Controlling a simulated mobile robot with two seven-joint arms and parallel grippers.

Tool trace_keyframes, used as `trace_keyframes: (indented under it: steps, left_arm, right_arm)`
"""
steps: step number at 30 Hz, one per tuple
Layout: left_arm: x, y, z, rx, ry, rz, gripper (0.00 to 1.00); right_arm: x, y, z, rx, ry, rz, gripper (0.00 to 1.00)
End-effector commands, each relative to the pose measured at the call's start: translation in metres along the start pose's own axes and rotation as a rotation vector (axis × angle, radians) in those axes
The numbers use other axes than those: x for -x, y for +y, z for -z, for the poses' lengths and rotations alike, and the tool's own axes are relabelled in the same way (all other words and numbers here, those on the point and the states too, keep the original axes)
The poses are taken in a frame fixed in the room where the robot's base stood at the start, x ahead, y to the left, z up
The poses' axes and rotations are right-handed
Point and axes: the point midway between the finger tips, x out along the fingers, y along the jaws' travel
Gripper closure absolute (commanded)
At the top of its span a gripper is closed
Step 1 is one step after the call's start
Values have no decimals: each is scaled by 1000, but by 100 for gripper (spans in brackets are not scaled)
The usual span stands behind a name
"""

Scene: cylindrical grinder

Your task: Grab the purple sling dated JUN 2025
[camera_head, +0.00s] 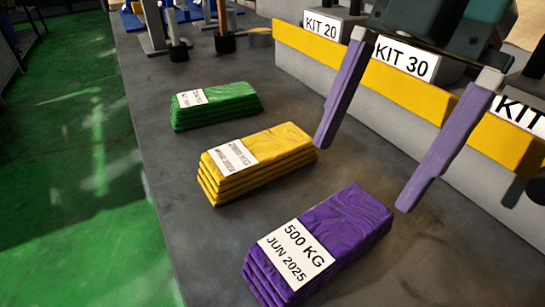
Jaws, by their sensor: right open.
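The purple sling (343,225) lies folded in a stack on the grey table at the lower middle. Its white label reads 500 KG, JUN 2025. My right gripper (362,170) comes in from the upper right, with two long purple fingers spread wide apart and nothing between them. The fingertips are above and behind the purple sling, one near the yellow sling's right end and one right of the purple sling. I see no contact with the purple sling. My left gripper is not in view.
A yellow sling (275,150) and a green sling (232,102) lie further back on the grey table (165,160). A yellow-edged shelf (330,52) with KIT 20 and KIT 30 labels runs along the right. Tools stand at the back. Green floor lies left.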

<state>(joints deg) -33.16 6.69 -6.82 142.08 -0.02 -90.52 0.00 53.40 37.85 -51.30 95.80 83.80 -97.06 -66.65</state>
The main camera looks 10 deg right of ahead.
Motion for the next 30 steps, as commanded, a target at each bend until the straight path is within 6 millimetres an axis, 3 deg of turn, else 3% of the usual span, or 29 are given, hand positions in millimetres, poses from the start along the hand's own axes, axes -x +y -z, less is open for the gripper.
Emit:
trace_keyframes:
  steps: [21,30]
  left_arm:
    - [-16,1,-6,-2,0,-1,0]
    - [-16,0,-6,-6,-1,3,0]
  right_arm:
    - [-94,1,-2,2,1,1,0]
    - [-98,2,-2,2,-1,-1,2]
